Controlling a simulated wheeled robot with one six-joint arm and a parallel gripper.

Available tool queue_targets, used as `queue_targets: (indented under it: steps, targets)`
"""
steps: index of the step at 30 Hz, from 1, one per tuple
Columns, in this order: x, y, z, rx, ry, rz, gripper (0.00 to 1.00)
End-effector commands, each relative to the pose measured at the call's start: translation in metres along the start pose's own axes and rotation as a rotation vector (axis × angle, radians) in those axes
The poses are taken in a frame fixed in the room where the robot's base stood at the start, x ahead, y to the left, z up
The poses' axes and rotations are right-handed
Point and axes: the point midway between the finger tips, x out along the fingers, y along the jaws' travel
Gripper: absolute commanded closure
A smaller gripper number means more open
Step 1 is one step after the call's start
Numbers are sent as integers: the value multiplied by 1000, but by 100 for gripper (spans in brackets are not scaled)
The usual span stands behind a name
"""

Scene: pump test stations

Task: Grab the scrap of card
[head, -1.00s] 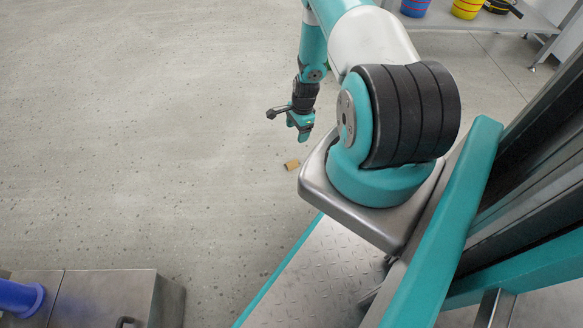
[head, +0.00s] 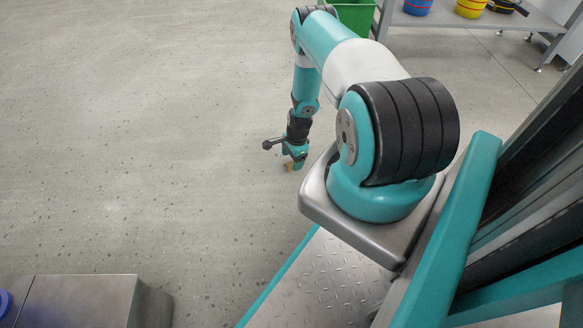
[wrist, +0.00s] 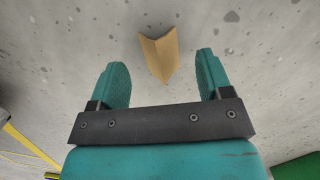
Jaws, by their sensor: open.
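The scrap of card (wrist: 159,55) is a small tan, folded piece lying on the grey floor. In the wrist view it sits at the top middle, just beyond and between my fingertips, not touching either. In the head view only a little of the card (head: 288,167) shows, as my gripper covers most of it. My gripper (wrist: 160,72) is open and empty, with a teal finger on each side. In the head view my gripper (head: 294,165) points down close to the floor at the card.
A steel cabinet (head: 80,300) stands at the lower left. A green bin (head: 355,15) and a steel bench (head: 440,20) with blue and yellow tubs are at the top right. The floor left of my arm is clear.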

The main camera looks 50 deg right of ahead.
Motion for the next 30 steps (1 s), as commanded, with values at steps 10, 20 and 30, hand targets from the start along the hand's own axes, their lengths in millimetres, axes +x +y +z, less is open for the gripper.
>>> queue_targets:
  steps: [10,20,30]
  targets:
    - [20,0,0,0,0,0,28]
    - [20,0,0,0,0,0,80]
    - [10,-1,1,0,0,-1,80]
